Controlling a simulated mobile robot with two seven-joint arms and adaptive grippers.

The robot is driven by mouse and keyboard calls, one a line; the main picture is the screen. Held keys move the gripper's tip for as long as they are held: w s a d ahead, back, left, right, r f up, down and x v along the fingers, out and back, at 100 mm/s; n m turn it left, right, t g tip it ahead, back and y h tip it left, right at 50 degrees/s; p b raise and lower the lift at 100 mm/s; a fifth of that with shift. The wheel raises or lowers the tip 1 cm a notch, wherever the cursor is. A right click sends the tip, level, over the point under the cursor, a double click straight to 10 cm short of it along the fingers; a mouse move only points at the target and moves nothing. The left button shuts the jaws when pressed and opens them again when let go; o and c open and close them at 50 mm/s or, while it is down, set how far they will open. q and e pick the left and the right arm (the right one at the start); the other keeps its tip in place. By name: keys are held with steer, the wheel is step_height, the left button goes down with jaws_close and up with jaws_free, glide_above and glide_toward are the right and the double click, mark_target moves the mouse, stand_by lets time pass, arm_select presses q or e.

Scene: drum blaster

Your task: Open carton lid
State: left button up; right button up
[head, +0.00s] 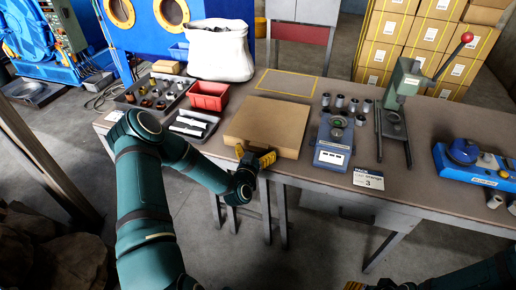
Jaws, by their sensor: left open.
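A flat brown cardboard carton (268,121) lies on the workbench, and its lid looks closed. My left gripper (254,157), with yellow fingers, is at the carton's near left edge, in front of its front side. The gripper is open, and I see nothing held in it. I cannot tell whether the fingers touch the carton. My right arm shows only at the bottom right, and a yellow part of my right gripper (356,286) is at the bottom edge, mostly cut off.
On the bench (300,82), a red bin (208,96), a parts tray (155,93) and a white sack (219,50) stand to the left. A blue scale (334,138), small metal cylinders, a lever press (402,90) and a blue device (472,162) stand to the right.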

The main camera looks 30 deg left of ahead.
arm_select(q)
steer(key=shift+x, duration=1)
